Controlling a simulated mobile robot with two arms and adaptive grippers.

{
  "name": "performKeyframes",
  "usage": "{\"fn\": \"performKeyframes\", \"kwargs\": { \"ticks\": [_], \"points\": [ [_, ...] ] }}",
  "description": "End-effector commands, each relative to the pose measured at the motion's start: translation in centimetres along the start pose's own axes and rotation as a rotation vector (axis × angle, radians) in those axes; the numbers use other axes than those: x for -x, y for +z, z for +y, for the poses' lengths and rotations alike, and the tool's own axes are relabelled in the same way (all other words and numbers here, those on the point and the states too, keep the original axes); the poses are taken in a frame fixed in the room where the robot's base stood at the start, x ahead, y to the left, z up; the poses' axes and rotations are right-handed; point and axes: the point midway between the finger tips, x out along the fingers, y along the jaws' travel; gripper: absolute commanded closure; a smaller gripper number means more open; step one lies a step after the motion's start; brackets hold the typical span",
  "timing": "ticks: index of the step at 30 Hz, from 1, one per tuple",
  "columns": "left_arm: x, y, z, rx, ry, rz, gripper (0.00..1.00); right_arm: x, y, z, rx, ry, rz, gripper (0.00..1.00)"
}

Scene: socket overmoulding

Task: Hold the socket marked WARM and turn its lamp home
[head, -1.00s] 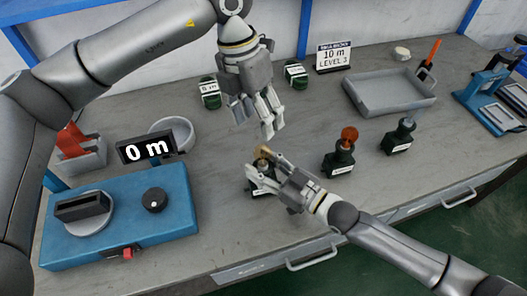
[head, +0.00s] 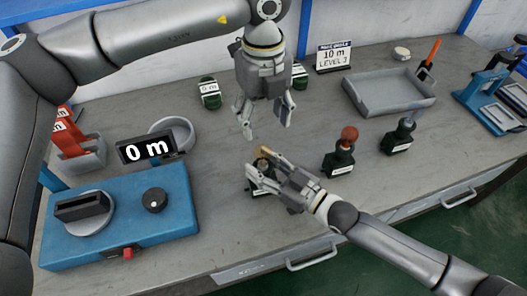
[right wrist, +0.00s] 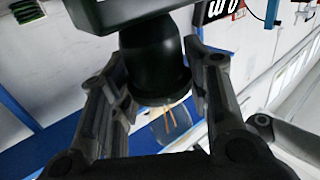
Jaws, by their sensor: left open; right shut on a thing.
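My right gripper (head: 273,172) is shut on a dark green socket (head: 254,187) at the front middle of the bench. An amber-looking lamp (head: 263,152) is on top of it. The right wrist view shows the dark socket body (right wrist: 150,50) between the fingers and the lamp (right wrist: 172,122) as clear glass with orange strands inside. The socket's label is mostly covered and I cannot read it. My left gripper (head: 265,124) is open and empty, above and behind the lamp, apart from it. I cannot tell whether the lamp is fully seated.
A socket with a red lamp (head: 349,134) and one with a pale lamp (head: 407,124) stand to the right. Two dark green labelled pieces (head: 209,92) (head: 300,75) are behind. A grey tray (head: 392,108) is at back right. A blue machine (head: 120,235) reading "0 m" fills the left.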

Motion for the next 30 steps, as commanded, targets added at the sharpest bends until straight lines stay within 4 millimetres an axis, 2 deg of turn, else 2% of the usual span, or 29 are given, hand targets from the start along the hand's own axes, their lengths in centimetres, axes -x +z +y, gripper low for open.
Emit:
{"fn": "performKeyframes", "kwargs": {
  "ticks": [5, 18, 24, 30],
  "points": [
    [-1.6, 0.0, 0.0, 0.013, 0.003, 0.0, 0.4, 0.0, 0.0, 0.0, 0.0, 0.0, 0.0, 0.83],
    [-9.9, 0.0, 0.1, 0.011, 0.002, 0.001, 0.4, 0.0, 0.0, 0.0, 0.0, 0.0, 0.0, 0.83],
    [-11.7, 0.0, 0.0, 0.011, 0.001, 0.0, 0.4, 0.0, 0.0, 0.0, 0.0, 0.0, 0.0, 0.83],
    [-12.0, 0.0, 0.0, 0.01, 0.001, -0.001, 0.4, 0.0, 0.0, 0.0, 0.0, 0.0, 0.0, 0.83]
  ]
}}
